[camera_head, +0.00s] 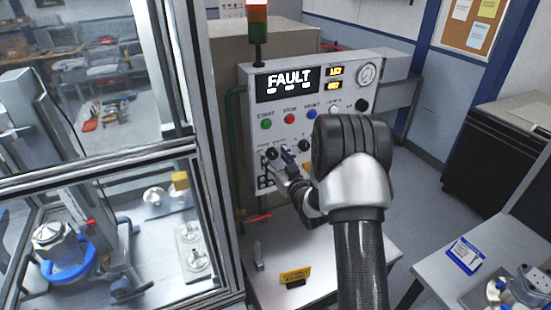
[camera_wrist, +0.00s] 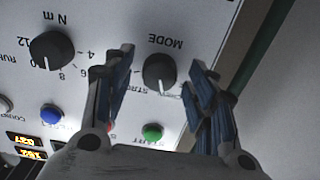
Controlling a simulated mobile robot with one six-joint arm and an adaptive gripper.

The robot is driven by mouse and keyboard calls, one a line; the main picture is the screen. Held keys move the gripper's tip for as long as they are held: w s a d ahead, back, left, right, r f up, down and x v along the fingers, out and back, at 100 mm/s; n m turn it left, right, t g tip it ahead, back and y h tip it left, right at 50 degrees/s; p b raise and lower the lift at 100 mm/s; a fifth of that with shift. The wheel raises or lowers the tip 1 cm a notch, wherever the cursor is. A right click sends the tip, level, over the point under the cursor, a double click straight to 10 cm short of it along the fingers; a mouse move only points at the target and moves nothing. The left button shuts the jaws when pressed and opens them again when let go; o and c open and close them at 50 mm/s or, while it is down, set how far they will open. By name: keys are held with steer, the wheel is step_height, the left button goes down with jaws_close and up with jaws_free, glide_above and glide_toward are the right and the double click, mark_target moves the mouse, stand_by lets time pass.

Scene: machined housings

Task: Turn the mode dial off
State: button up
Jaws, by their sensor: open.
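The mode dial (camera_wrist: 158,70) is a black round knob under the upside-down word MODE in the wrist view. A pale pointer mark shows at its lower edge there; lettering beside it is partly hidden by a finger. My gripper (camera_wrist: 164,73) is open, with one blue-padded finger on each side of the dial. Whether the pads touch it I cannot tell. In the head view my gripper (camera_head: 277,158) is at the lower left of the control panel (camera_head: 350,108), and the dial is hardly distinguishable from the fingers.
A second black dial (camera_wrist: 52,50), marked N m, is beside it. A green button (camera_wrist: 152,132) and a blue button (camera_wrist: 50,114) are close by. The panel display (camera_head: 288,82) reads FAULT under a lit red lamp (camera_head: 258,8). A glazed enclosure frame (camera_head: 203,150) stands to the left.

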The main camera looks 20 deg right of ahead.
steer(key=c, duration=1.1)
